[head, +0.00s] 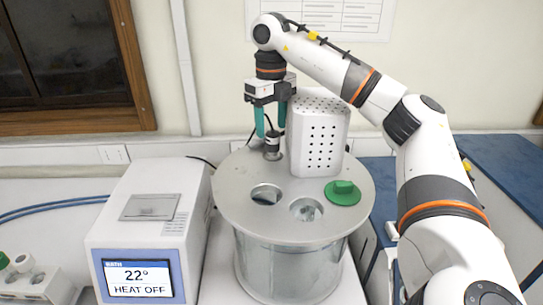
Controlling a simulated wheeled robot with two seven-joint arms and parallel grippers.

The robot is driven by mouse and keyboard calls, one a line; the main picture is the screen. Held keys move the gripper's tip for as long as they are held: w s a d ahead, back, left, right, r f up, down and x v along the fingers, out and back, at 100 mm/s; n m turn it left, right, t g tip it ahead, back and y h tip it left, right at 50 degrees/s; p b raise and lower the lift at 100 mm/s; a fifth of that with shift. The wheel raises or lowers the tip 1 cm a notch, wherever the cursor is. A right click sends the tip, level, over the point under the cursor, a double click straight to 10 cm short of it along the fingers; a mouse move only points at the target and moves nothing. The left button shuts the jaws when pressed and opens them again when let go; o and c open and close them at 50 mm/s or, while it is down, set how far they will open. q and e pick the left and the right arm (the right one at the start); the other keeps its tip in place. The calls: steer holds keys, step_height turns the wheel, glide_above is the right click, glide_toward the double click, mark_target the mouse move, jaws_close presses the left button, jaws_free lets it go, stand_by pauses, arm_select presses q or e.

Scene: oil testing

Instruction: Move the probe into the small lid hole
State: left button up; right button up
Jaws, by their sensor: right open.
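The probe (272,147), a small dark and metallic cylinder with a thin black cable, stands upright at the back left of the round metal lid (235,208). Its lower end meets the lid there; the small hole itself is hidden beneath it, so I cannot tell how deep it sits. My right gripper (271,128) points down just above the probe, with its teal fingers open on either side of the probe's top. My left gripper is not in view.
The lid covers a glass bath (290,268) and has two larger openings (266,194) (306,209) and a green plug (342,191). A perforated metal housing (319,137) stands close right of the probe. A control box (150,225) reading 22° and HEAT OFF is left.

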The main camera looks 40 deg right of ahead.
steer(key=shift+d, duration=0.1)
steer(key=shift+r, duration=0.5)
step_height(320, 180, up, 11)
steer(key=p, duration=0.3)
steer(key=shift+f, duration=0.15)
stand_by(0.4)
